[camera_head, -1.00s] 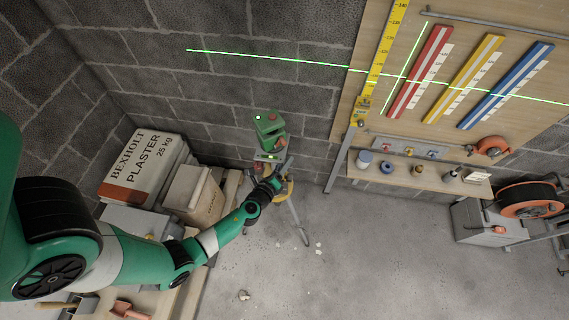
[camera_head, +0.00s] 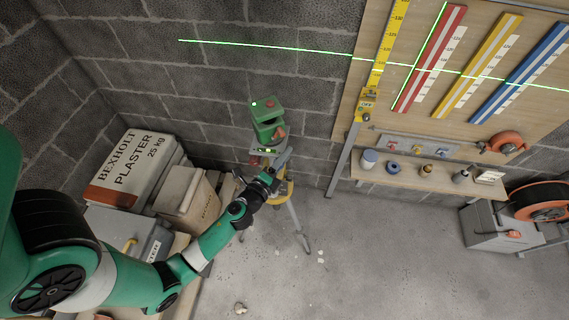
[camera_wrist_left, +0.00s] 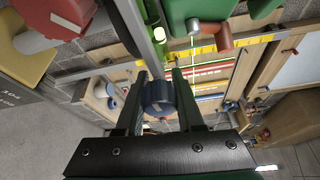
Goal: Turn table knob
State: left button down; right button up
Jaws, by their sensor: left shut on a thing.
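A green laser level (camera_head: 266,118) stands on a tripod (camera_head: 291,205) with a yellow part near its top, before the block wall. My left gripper (camera_head: 273,171) is at the tripod head, just below the level. In the left wrist view, the gripper (camera_wrist_left: 158,94) is shut on a short dark blue-grey knob (camera_wrist_left: 160,98), with one finger on each side. In the head view the fingers and arm hide the knob. My right gripper is in neither view.
Green laser lines cross the wall and the board (camera_head: 470,35) with red, yellow and blue strips. A shelf (camera_head: 400,178) with small jars is below it.

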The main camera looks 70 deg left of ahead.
pick_arm(q)
jog(key=shift+n+t+b, duration=0.3)
jog(key=shift+n+b, duration=0.4)
jog(key=shift+b, duration=0.2)
jog(key=shift+r, duration=0.1)
jog(key=c, duration=0.5)
grip_release()
jog(key=shift+c, duration=0.2)
jog(key=b+v, duration=0.4)
jog(key=v, duration=0.7)
jog(key=shift+s+d, duration=0.25)
